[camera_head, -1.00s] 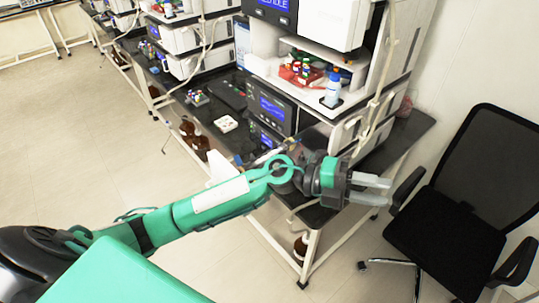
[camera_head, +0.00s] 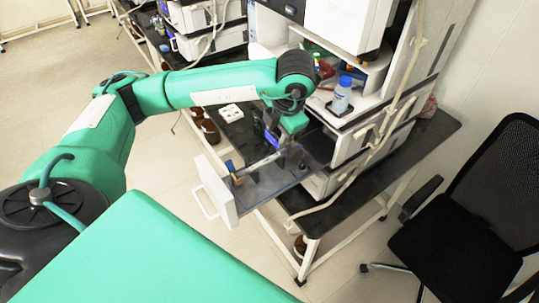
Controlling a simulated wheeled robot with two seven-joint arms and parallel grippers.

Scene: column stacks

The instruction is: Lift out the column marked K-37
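A pulled-out drawer (camera_head: 215,190) with a white front and handle shows at the middle, with a dark see-through tray behind the front. A slim silvery column (camera_head: 262,160) lies lengthwise in it; I cannot read any marking. Small brown and blue parts (camera_head: 233,170) sit near the drawer's front end. My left gripper (camera_head: 292,152) points down over the back part of the drawer, near the column's far end. Its fingers are dark and mostly hidden by the wrist, so I cannot tell whether they touch the column. My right gripper is not in view.
The instrument stack (camera_head: 345,150) stands right behind the drawer. A blue-capped bottle (camera_head: 342,97) stands on its ledge, with tubing (camera_head: 390,110) alongside. A white block (camera_head: 230,113) lies on the dark bench (camera_head: 425,145). A black chair (camera_head: 455,230) is at right. The floor at left is clear.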

